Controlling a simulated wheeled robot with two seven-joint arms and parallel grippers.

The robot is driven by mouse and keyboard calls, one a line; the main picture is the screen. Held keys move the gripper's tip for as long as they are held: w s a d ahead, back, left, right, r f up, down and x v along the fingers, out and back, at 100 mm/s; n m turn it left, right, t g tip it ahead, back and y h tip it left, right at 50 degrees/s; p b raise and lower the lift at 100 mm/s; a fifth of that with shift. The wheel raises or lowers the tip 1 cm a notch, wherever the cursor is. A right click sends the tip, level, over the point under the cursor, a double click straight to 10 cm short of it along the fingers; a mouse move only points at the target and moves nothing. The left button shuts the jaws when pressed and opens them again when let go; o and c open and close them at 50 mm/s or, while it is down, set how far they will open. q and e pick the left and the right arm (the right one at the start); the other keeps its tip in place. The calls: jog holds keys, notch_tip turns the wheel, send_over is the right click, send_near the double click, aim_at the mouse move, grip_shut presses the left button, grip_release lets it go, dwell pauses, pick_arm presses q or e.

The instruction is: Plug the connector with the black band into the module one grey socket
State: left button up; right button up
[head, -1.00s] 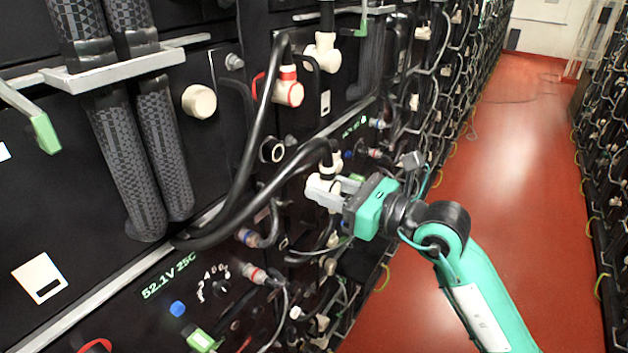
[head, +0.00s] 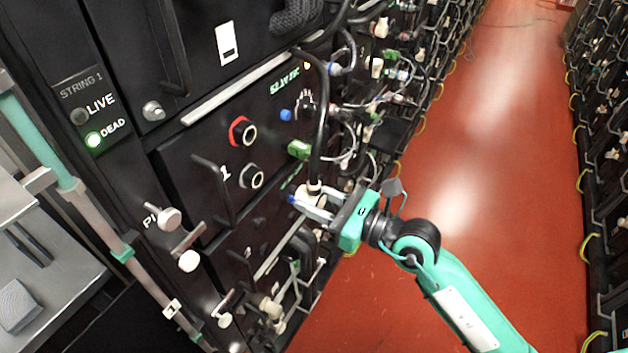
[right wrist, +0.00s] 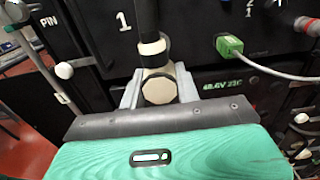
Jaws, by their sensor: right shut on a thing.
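My right gripper (head: 318,207) is shut on an off-white connector (head: 313,189) with a black cable rising from it. In the right wrist view the connector (right wrist: 158,84) sits between the fingers, and a black band (right wrist: 155,60) shows around its neck. The module marked 1 has a grey-ringed socket (head: 251,177) below a red-ringed socket (head: 242,131). The held connector is right of and slightly below the grey socket, apart from it. Both sockets look empty. Neither socket shows clearly in the right wrist view. My left gripper is out of view.
A black handle (head: 212,190) stands out left of the sockets. A green plug (head: 298,150) with a pale cable is close above the gripper. Pale knobs (head: 189,261) stick out at lower left. A panel (head: 95,115) has DEAD lit green. The red floor (head: 480,130) is clear.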

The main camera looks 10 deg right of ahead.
aim_at(293, 195)
jog(key=shift+s+a+f, duration=0.25)
jog(key=shift+s+f, duration=0.1)
jog(key=shift+s, duration=0.05)
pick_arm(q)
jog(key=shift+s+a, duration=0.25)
pick_arm(e)
jog(key=shift+w+d, duration=0.1)
